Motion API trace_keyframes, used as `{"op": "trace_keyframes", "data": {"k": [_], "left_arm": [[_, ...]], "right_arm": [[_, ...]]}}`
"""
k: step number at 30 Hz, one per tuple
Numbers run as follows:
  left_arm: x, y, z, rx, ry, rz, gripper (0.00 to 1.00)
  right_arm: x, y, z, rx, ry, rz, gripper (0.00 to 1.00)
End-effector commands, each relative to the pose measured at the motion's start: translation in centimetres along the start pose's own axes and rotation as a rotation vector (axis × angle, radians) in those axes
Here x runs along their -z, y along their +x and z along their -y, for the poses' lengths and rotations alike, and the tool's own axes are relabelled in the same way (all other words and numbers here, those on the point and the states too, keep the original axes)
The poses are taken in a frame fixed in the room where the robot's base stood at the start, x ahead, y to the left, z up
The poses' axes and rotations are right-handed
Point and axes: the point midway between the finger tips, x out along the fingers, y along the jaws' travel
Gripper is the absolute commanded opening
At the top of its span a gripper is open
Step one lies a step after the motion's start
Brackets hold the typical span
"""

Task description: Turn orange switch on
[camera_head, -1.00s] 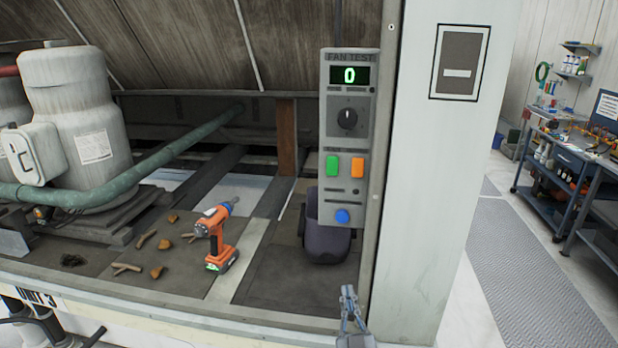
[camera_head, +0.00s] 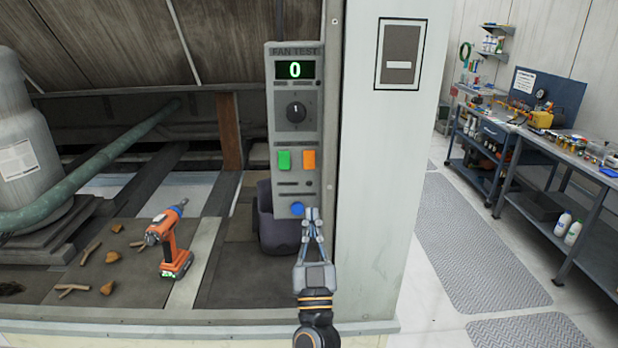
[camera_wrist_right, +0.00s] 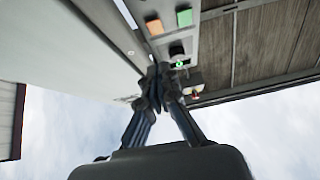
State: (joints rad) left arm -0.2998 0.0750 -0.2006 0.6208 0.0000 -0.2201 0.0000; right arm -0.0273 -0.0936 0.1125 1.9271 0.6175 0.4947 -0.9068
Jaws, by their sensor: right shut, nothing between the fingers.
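The orange switch (camera_head: 309,160) is on the grey fan test panel (camera_head: 296,228), right of a green switch (camera_head: 284,160) and below a dark knob (camera_head: 296,112). The display above reads 0. In the right wrist view the orange switch (camera_wrist_right: 155,26) shows at the top, left of the green one. My right gripper (camera_head: 311,212) is shut and empty. In the head view its tips are near the panel's lower edge, just right of the blue button (camera_head: 297,209) and below the orange switch; I cannot tell if they touch the panel. My left gripper is out of view.
A white post (camera_head: 375,180) stands right of the panel. An orange drill (camera_head: 169,247), wood scraps and a dark bin (camera_head: 279,232) are on the deck behind. A pipe (camera_head: 90,172) crosses at left. A workbench (camera_head: 545,150) stands far right.

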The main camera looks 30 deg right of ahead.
Motion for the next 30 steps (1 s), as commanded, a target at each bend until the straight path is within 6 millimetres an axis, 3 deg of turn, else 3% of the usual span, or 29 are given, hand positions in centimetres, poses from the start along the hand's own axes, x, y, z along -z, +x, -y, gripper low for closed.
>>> {"op": "trace_keyframes", "data": {"k": [10,12,16,30], "left_arm": [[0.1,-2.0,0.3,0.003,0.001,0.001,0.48],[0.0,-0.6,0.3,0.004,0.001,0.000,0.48],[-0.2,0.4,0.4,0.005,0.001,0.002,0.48],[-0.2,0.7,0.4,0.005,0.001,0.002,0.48]], "right_arm": [[0.2,7.7,0.0,-0.001,-0.002,-0.003,0.00],[-1.2,8.1,0.0,0.000,-0.002,-0.001,0.00],[-2.3,9.3,0.0,0.000,-0.001,-0.001,0.00],[-2.9,10.3,0.0,0.000,-0.001,0.001,0.00]]}}
